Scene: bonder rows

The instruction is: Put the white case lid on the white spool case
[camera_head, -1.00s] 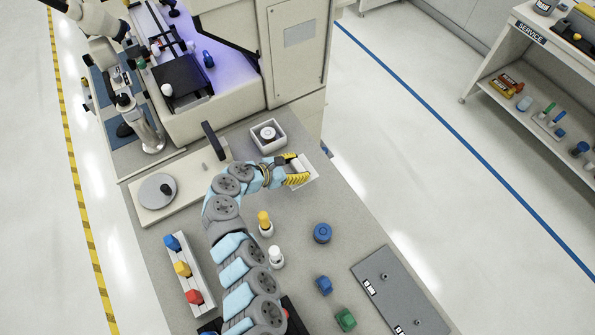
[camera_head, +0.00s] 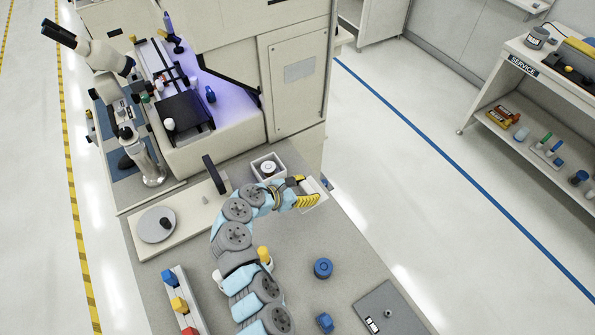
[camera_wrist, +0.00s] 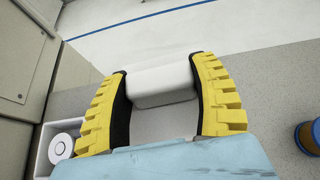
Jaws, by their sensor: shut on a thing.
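The white case lid (camera_head: 317,186) is in my gripper (camera_head: 306,191), near the right edge of the bench. In the wrist view, the yellow-and-black fingers of my gripper (camera_wrist: 161,75) are shut on the lid's white block-shaped grip (camera_wrist: 162,86), with a flat pale surface below it. How high the lid is above the bench is hard to tell. The white spool case (camera_head: 255,168) stands open on the bench, behind and left of my gripper, with a white spool inside. It also shows at the lower left of the wrist view (camera_wrist: 43,150). The lid is apart from the case.
The cream machine (camera_head: 295,90) rises right behind the case. A dark upright post (camera_head: 214,175) stands left of it. A yellow-topped bottle (camera_head: 263,254), a blue round piece (camera_head: 323,268) and a grey plate (camera_head: 390,312) are nearer on the bench. The bench between is clear.

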